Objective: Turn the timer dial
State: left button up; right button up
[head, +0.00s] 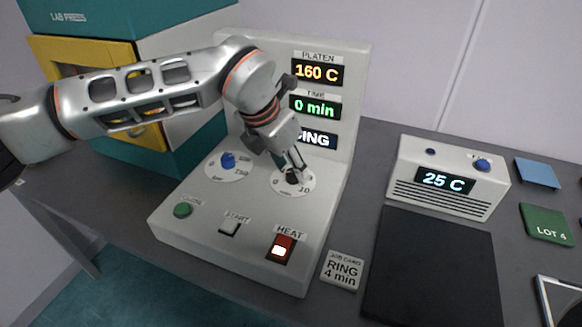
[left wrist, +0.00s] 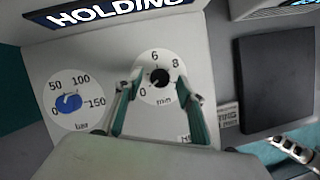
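The timer dial (head: 293,178) is a black knob on a white scale disc at the right of the press's sloped panel. In the left wrist view the knob (left wrist: 159,77) sits on a disc marked in min, with a pale mark towards 0 at lower left. My left gripper (head: 292,161) is over the dial, pointing down. In the left wrist view its green fingers (left wrist: 159,93) are apart, one on each side of the knob, with visible gaps. The TIME display (head: 315,107) reads 0 min. A metal part at the lower right of the wrist view may be my right arm.
A blue dial (head: 228,161) is left of the timer dial. Green, START (head: 230,226) and HEAT (head: 281,248) controls lie in front. The job card (head: 343,270) reads RING 4 min. A black mat (head: 432,268) and a 25 C unit (head: 450,178) stand to the right.

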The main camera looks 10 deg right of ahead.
pick_arm(q)
jog(key=shift+w+d+f, duration=0.1)
jog(key=shift+d+f, duration=0.1)
jog(key=shift+f, duration=0.25)
jog(key=c, duration=1.1)
